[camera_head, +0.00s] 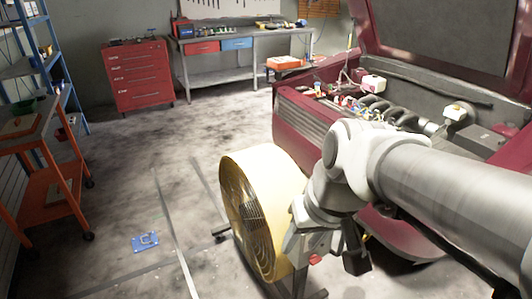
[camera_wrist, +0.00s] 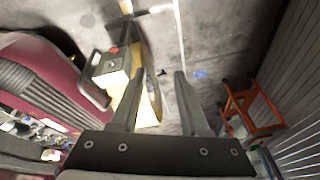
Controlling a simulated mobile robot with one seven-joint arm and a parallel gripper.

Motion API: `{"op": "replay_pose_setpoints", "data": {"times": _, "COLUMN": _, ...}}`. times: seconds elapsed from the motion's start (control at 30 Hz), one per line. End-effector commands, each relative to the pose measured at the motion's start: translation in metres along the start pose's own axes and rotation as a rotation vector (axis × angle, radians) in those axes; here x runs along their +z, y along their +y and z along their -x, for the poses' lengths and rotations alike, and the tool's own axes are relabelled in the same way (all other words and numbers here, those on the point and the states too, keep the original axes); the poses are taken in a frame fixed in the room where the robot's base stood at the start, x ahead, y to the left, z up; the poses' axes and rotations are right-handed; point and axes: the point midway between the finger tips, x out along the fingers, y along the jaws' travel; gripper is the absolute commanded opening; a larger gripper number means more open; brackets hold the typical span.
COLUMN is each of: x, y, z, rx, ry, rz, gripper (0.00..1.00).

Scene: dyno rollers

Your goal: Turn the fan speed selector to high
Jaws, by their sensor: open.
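A large yellow drum fan (camera_head: 268,205) with a dark wire grille stands on the floor in front of the red car. A grey box with a small red part (camera_head: 316,259) shows at the fan's right side, partly behind my arm. In the wrist view the yellow fan (camera_wrist: 148,108) lies behind and beside the left finger, with a dark handle frame and a small red part (camera_wrist: 114,49) farther up. I cannot make out the speed selector or its setting. My gripper (camera_wrist: 159,72) is open, with nothing between its fingers. It is close to the fan; contact cannot be told.
The red car (camera_head: 300,125) with its hood raised stands at the right, close to my arm. An orange cart (camera_head: 50,165) is at the left. A red drawer cabinet (camera_head: 138,75) and a workbench (camera_head: 225,60) stand at the back. The floor left of the fan is mostly clear.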

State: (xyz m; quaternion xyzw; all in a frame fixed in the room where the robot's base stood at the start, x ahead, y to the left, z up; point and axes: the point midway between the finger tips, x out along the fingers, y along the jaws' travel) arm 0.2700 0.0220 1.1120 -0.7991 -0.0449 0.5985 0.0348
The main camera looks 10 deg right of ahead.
Motion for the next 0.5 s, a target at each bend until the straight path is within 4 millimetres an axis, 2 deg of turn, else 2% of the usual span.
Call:
{"op": "replay_pose_setpoints", "data": {"times": 0.03, "x": 0.000, "y": -0.001, "z": -0.018, "rx": -0.026, "ry": -0.046, "rz": -0.011, "gripper": 0.45}}
{"op": "replay_pose_setpoints", "data": {"times": 0.2, "x": -0.003, "y": -0.007, "z": -0.065, "rx": -0.139, "ry": -0.171, "rz": -0.056, "gripper": 0.45}}
{"op": "replay_pose_setpoints", "data": {"times": 0.5, "x": 0.011, "y": 0.023, "z": -0.146, "rx": -0.444, "ry": -0.343, "rz": -0.361, "gripper": 0.45}}
